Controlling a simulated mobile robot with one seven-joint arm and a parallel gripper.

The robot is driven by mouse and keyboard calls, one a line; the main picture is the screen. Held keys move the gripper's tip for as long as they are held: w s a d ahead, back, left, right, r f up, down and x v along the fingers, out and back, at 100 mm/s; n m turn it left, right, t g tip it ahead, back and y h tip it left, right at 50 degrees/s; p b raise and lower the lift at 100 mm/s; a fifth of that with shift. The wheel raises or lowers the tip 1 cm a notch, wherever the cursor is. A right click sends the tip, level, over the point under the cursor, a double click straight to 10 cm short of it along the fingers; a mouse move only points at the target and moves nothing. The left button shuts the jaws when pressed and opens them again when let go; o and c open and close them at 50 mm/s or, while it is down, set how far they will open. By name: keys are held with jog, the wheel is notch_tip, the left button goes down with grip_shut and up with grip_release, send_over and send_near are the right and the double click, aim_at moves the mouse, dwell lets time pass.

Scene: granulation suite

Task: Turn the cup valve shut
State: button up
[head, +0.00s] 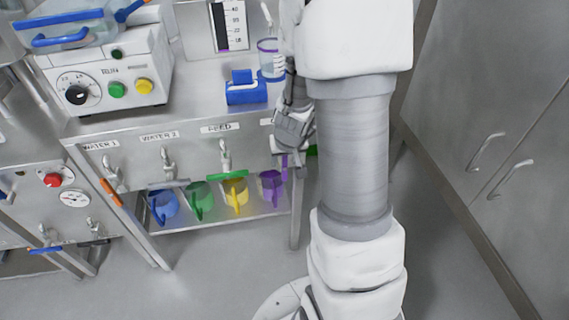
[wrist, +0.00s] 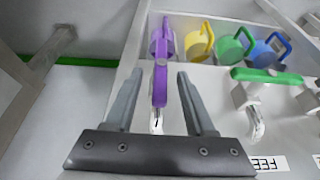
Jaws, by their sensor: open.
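The cup valve has a purple lever (wrist: 160,85), which stands between my two fingers in the wrist view. The lever lies lengthwise along the fingers, unlike the crosswise green lever (wrist: 267,76) of the FEED valve beside it. I see no clear contact with either finger. The valve's pale spout (wrist: 156,121) shows near the gripper's base. My gripper (wrist: 161,76) is open around the lever. In the head view my gripper (head: 291,138) is at the right end of the valve panel and hides most of this valve; a bit of the purple lever (head: 284,166) shows below it.
Purple (head: 271,185), yellow (head: 236,194), green (head: 200,201) and blue (head: 163,206) cups stand on the shelf below the valves. A blue holder (head: 246,88) and a clear beaker (head: 270,58) stand on the counter above. Cabinets (head: 490,130) line the right side.

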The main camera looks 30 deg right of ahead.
jog(key=shift+c, duration=0.3)
grip_shut()
jog(key=shift+f, duration=0.1)
